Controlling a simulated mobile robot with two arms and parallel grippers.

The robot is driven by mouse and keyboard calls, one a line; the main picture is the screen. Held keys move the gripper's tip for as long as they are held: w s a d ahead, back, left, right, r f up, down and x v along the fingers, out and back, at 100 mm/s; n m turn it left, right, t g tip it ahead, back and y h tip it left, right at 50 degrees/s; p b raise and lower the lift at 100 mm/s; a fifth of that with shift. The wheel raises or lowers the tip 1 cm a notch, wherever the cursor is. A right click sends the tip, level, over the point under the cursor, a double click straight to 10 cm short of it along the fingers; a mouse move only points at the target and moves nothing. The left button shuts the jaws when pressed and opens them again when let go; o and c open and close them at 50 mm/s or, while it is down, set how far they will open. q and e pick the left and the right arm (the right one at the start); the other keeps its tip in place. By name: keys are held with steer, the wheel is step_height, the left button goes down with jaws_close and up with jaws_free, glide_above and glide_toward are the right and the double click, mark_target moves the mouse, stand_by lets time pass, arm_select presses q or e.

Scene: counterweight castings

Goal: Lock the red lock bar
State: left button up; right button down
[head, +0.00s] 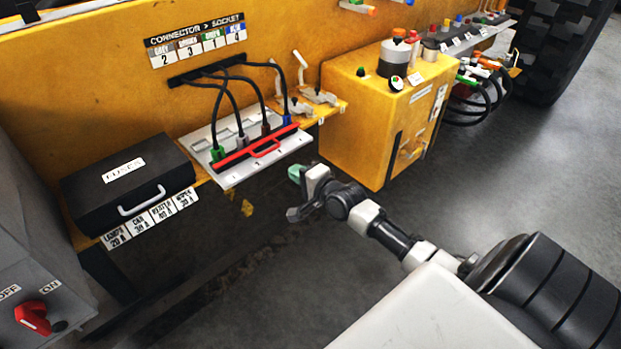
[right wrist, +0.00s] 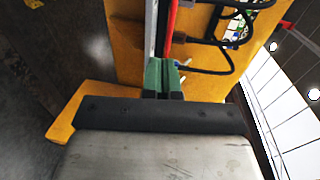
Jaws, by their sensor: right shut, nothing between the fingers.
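The red lock bar (head: 240,155) with its looped handle (head: 266,149) lies across the front of the white socket panel (head: 228,180), just in front of the plugs. Green (head: 217,152), grey (head: 242,141), brown and blue (head: 287,119) plugs stand in the panel behind it. My right gripper (head: 295,174) has green fingertips and is shut and empty, just off the panel's right front corner. In the right wrist view its fingertips (right wrist: 162,78) are together near the end of the panel, where a red strip of the bar (right wrist: 171,28) shows. My left gripper is out of view.
A black fuse case (head: 128,185) stands left of the panel. A yellow box (head: 385,125) with buttons stands to the right. Small levers (head: 300,105) sit behind the panel's right end. Black cables arch above the plugs. The floor in front is open.

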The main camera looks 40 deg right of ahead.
steer(key=shift+s+d+r, duration=0.1)
steer(key=shift+s+r, duration=0.05)
steer(key=shift+s, duration=0.6)
steer(key=shift+s+d+r, duration=0.1)
steer(key=shift+s, duration=0.7)
steer(key=shift+s+d+r, duration=0.1)
steer(key=shift+s+r, duration=0.05)
steer(key=shift+s, duration=0.6)
